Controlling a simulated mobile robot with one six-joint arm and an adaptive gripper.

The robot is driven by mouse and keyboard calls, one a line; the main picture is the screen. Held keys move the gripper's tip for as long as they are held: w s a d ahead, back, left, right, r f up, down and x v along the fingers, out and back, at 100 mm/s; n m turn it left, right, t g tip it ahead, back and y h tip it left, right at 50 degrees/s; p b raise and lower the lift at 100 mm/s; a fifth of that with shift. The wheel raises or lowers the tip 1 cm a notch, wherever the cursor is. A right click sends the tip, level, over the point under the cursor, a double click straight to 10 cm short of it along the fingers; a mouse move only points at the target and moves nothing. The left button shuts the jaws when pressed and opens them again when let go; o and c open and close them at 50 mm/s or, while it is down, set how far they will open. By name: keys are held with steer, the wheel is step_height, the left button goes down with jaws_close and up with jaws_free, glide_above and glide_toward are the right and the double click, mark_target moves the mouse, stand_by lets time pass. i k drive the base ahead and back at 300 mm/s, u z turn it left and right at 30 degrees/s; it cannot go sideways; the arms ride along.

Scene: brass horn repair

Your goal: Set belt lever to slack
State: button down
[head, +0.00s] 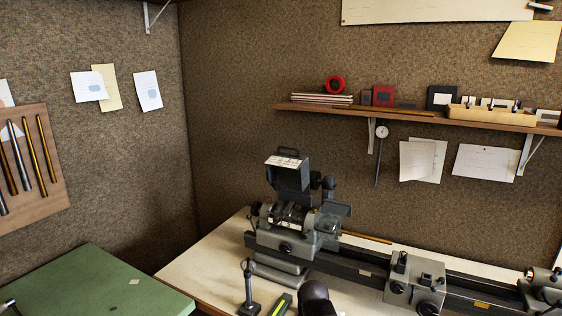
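A small grey lathe stands on the pale bench, its headstock (285,228) at the left end of a dark bed. The hinged cover (288,172) above the headstock is raised, and pulleys show beneath it. A dark upright part with a rounded top (328,184) stands behind the headstock. A small dark knob (254,208) sits at its left end. I cannot tell which part is the belt lever, nor its setting. My gripper is not in view. A dark rounded shape at the bottom edge may be part of my arm.
A carriage (414,283) and tailstock (543,289) sit farther right on the bed. A small dark stand (248,288) is on the bench (207,268) in front of the headstock. A green-topped table (85,285) is at left. A wooden shelf (400,115) holds several items above the lathe.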

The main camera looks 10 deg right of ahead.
mark_target(248, 217)
steer(key=k, duration=0.65)
steer(key=u, duration=0.5)
steer(key=i, duration=1.6)
steer(key=u, duration=0.05)
